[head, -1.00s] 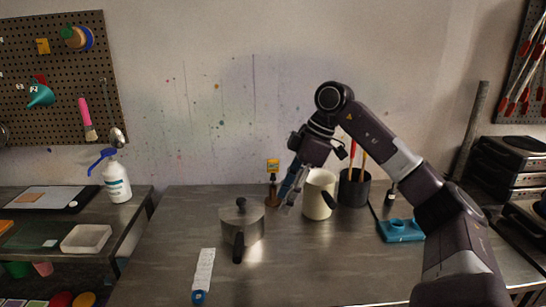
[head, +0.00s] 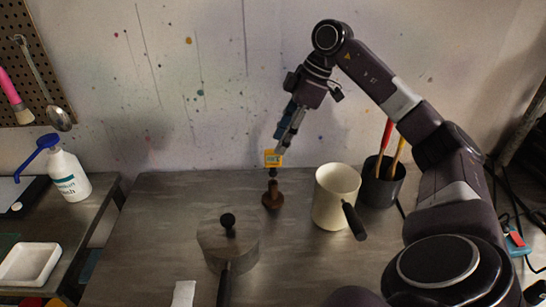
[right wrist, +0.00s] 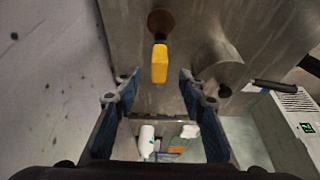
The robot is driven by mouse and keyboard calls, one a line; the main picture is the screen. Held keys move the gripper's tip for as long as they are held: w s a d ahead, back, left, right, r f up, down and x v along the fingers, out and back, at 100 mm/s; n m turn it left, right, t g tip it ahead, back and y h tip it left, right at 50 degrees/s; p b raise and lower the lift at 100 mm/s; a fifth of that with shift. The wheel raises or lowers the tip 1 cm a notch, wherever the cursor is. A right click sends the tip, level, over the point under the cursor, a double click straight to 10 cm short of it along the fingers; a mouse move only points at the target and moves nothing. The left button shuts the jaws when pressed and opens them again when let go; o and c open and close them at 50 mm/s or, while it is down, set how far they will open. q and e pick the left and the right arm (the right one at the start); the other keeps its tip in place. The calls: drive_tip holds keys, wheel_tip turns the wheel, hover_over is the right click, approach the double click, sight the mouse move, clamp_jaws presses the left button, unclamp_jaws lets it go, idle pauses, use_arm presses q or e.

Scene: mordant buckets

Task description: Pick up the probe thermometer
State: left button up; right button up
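The probe thermometer (head: 273,158) has a yellow head with a small display. It stands upright in a brown wooden holder (head: 272,200) near the back of the bench. My right gripper (head: 281,147) is at the yellow head in the head view, pointing down. In the right wrist view, my right gripper (right wrist: 158,76) is open, with its fingers wide apart. The yellow thermometer head (right wrist: 160,62) shows in line with the gap between the fingertips, with clear space on both sides. The wooden holder (right wrist: 161,22) lies beyond it. My left gripper is not in view.
A lidded metal pot (head: 228,243) stands in front and left of the holder. A cream jug (head: 333,196) with a dark handle and a dark pot of tools (head: 382,182) stand to the right. A white bottle (head: 68,174) is on the left bench. The wall is close behind.

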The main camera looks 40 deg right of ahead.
sight(273, 154)
drive_tip(key=shift+a+f, duration=0.3)
drive_tip(key=shift+f, duration=0.1)
drive_tip(key=x, duration=0.3)
drive_tip(key=p+x, duration=0.1)
drive_tip(key=x, duration=0.1)
drive_tip(key=shift+w+d, duration=0.15)
drive_tip(key=shift+d, duration=0.1)
clamp_jaws()
